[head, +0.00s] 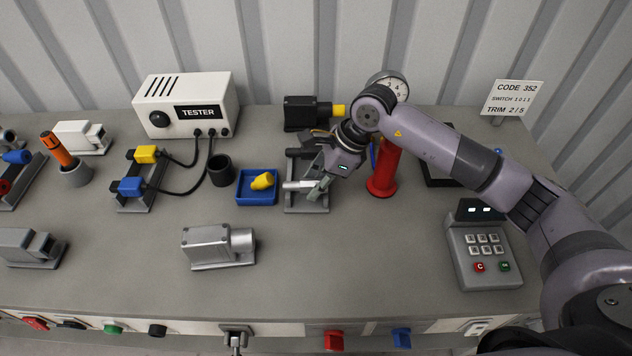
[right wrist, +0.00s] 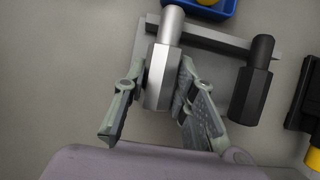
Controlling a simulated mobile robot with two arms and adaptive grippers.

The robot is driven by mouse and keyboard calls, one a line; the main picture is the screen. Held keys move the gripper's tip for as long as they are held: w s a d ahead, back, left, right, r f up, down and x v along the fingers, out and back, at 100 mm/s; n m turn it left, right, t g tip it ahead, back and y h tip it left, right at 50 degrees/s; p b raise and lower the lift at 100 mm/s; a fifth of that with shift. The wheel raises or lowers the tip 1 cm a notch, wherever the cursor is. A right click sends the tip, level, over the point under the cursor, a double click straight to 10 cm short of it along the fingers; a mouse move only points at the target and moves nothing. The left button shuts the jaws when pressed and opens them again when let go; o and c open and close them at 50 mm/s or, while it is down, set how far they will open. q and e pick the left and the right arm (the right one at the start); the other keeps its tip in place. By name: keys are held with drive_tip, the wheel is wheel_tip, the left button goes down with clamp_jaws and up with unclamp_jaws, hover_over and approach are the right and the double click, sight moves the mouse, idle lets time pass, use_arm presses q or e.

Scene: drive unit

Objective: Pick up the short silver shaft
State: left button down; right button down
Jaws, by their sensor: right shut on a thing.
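The silver shaft (head: 298,185) shows in the head view at the grey rack (head: 306,207), its thin end pointing left. In the right wrist view the shaft (right wrist: 162,75) has a thick faceted body and a thinner round end, which lies over the rack's edge bar (right wrist: 215,38). My right gripper (head: 320,185) is shut on the thick body, with one finger on each side in the wrist view (right wrist: 161,80). I cannot tell whether the shaft is lifted clear of the rack. My left gripper is not in view.
A black shaft (right wrist: 252,80) lies beside the silver one at the rack. A blue tray (head: 257,199) with a yellow piece is just left of the rack. A red cylinder (head: 383,175) stands close to its right.

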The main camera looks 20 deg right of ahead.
sight(316, 181)
drive_tip(key=shift+r, duration=0.1)
drive_tip(key=shift+r+p, duration=1.75)
drive_tip(key=shift+r, duration=1.7)
drive_tip(key=shift+f, duration=0.1)
